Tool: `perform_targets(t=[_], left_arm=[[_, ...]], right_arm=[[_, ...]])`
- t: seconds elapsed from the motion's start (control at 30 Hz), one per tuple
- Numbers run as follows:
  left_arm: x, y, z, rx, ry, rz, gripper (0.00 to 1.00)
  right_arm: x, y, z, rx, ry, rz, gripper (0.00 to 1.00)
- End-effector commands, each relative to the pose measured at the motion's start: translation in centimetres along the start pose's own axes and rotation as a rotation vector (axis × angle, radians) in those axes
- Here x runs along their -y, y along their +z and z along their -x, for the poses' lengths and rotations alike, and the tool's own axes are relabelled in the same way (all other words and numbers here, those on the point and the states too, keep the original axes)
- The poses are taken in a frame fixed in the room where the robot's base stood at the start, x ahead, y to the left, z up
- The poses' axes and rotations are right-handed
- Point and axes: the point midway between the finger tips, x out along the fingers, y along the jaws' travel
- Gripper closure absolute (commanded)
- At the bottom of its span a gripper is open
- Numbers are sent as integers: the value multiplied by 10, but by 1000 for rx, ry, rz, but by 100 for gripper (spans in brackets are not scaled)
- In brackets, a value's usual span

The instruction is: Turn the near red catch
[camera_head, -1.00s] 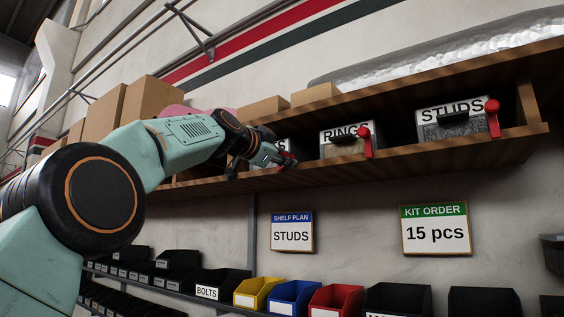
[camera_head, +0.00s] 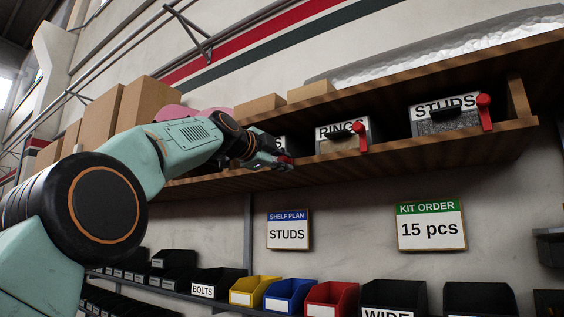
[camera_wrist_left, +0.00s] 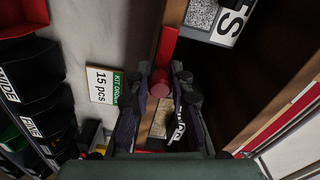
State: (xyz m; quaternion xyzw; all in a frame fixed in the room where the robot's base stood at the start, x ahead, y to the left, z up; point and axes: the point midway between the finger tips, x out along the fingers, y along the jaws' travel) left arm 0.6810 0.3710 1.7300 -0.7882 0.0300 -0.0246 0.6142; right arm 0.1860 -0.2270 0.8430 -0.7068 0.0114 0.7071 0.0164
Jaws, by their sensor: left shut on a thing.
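The near red catch (camera_wrist_left: 168,45) is on the nearest drawer (camera_wrist_left: 205,18), whose label ends in S. In the left wrist view its bar runs along the shelf and its round knob (camera_wrist_left: 160,82) sits between my fingers. My left gripper (camera_head: 284,162) is shut on this catch at the shelf's front edge. It hides most of the catch and part of the drawer in the head view. The RINGS drawer (camera_head: 343,136) and the STUDS drawer (camera_head: 445,119) stand to the right, each with an upright red catch. My right gripper is out of view.
The wooden shelf (camera_head: 400,153) has a front lip below the drawers. Cardboard boxes (camera_head: 153,103) stand at its left. Signs for SHELF PLAN (camera_head: 289,230) and KIT ORDER (camera_head: 430,226) hang below. A row of coloured and black bins (camera_head: 331,300) is lower down.

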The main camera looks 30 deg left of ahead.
Motion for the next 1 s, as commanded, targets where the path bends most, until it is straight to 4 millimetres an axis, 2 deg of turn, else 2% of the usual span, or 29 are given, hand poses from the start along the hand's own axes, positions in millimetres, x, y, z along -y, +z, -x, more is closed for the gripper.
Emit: perform_targets(t=[0.03,0.3,0.33,0.6,1.0], left_arm=[[-6,0,-2,-1,14,1,100],[-6,0,-2,-1,15,2,100],[-6,0,-2,-1,15,2,78],[-4,0,-1,-1,9,1,55],[-1,0,0,0,3,1,55]], right_arm=[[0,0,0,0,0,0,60],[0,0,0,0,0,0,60],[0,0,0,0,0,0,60],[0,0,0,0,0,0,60],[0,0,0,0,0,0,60]])
